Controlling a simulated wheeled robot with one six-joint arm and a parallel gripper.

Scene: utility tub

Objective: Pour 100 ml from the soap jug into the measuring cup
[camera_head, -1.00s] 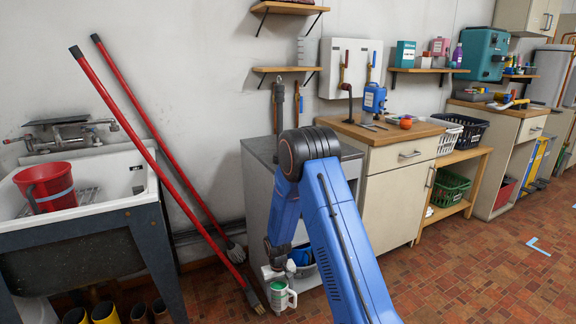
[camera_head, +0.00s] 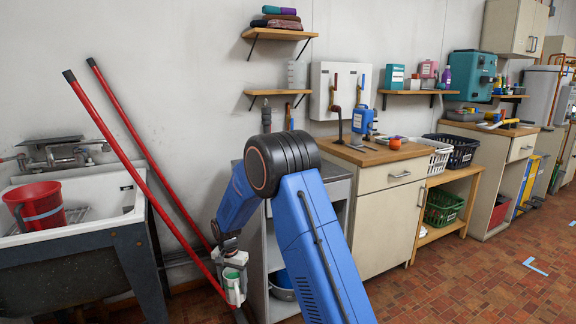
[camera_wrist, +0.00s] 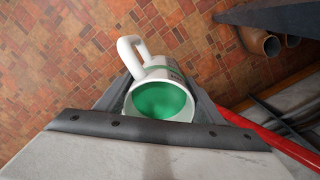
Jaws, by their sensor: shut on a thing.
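A white jug (camera_head: 233,287) with a handle and a green band hangs low in front of the grey cabinet, beside the sink. It looks like the soap jug. My gripper (camera_head: 231,260) is shut on it. In the wrist view the jug (camera_wrist: 160,98) sits between the fingers of my gripper (camera_wrist: 165,92), its open top facing the camera and green liquid inside. Its handle points to the upper left. A clear, pale cup (camera_head: 297,75) stands on the wooden wall shelf and may be the measuring cup; its markings are too small to read.
The sink (camera_head: 70,205) with a red bucket (camera_head: 38,208) is at left. Two red-handled poles (camera_head: 140,150) lean close beside the jug. A wooden counter (camera_head: 372,153) at centre holds a blue container (camera_head: 362,120) and an orange ball.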

